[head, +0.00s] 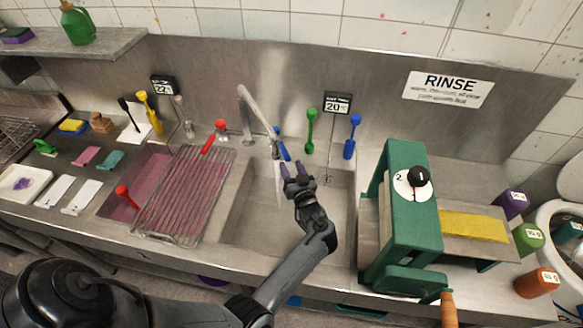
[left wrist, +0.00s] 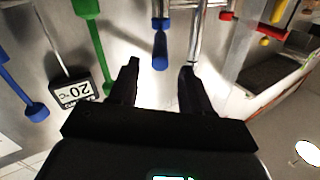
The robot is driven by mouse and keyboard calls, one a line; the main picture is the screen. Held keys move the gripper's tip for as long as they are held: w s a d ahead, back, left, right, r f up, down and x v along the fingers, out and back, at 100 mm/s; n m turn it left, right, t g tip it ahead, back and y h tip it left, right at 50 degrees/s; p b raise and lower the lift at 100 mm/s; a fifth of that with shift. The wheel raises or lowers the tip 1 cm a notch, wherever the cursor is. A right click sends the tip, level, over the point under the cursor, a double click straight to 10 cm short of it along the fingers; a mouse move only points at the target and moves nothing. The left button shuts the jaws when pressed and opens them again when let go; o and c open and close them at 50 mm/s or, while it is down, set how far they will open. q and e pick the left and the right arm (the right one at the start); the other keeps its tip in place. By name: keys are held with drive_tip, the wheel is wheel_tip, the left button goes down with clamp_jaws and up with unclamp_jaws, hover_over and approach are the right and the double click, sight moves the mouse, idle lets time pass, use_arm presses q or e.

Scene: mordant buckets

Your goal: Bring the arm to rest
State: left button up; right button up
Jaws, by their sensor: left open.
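My left gripper (head: 297,175) reaches over the sink basin (head: 252,215), close to the tap (head: 262,118). Its fingers are apart. The left wrist view shows the two dark fingers (left wrist: 155,85) spread, with nothing held between them. A blue-tipped handle (left wrist: 160,50) shows beyond the gap between the fingers; I cannot tell how far off it is. In the head view a blue handle (head: 283,150) lies just behind the fingertips, beside the tap. My left arm stretches from the lower left across the counter front. My right gripper is not in view.
A wire rack (head: 185,195) with a red handle lies left of the sink. A green machine (head: 405,215) with a dial stands to the right. A green handle (head: 310,130) and another blue handle (head: 351,138) stand along the back. A 20°C display (head: 338,104) is behind the sink.

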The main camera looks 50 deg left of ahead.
use_arm(q)
drive_tip(key=s+d+f+m+h, duration=0.1)
drive_tip(key=s+d+m+h, duration=0.2)
drive_tip(key=s+d+h, duration=0.2)
drive_tip(key=s+d+f+m+h, duration=0.1)
drive_tip(key=s+d+m+h, duration=0.3)
drive_tip(key=s+d, duration=0.3)
drive_tip(key=s+d+f+m+h, duration=0.1)
drive_tip(key=s+d+m+h, duration=0.2)
drive_tip(key=s+d+h, duration=0.4)
drive_tip(key=shift+d+f+m, duration=0.15)
drive_tip(key=shift+d+m, duration=0.25)
drive_tip(key=shift+d, duration=0.1)
drive_tip(key=s+d+r+m+g+p, duration=0.1)
drive_tip(key=s+d+r+g, duration=0.1)
drive_tip(key=s, duration=0.3)
drive_tip(key=s+d+r+m+g+p, duration=0.1)
drive_tip(key=s+d+r+g, duration=0.1)
drive_tip(key=s, duration=0.3)
wheel_tip(320, 180, up, 20)
drive_tip(key=p, duration=2)
drive_tip(key=shift+w+a+r+t+h+p, duration=0.2)
drive_tip(key=shift+w+r+t+h+p, duration=0.1)
drive_tip(key=shift+h+p, duration=0.1)
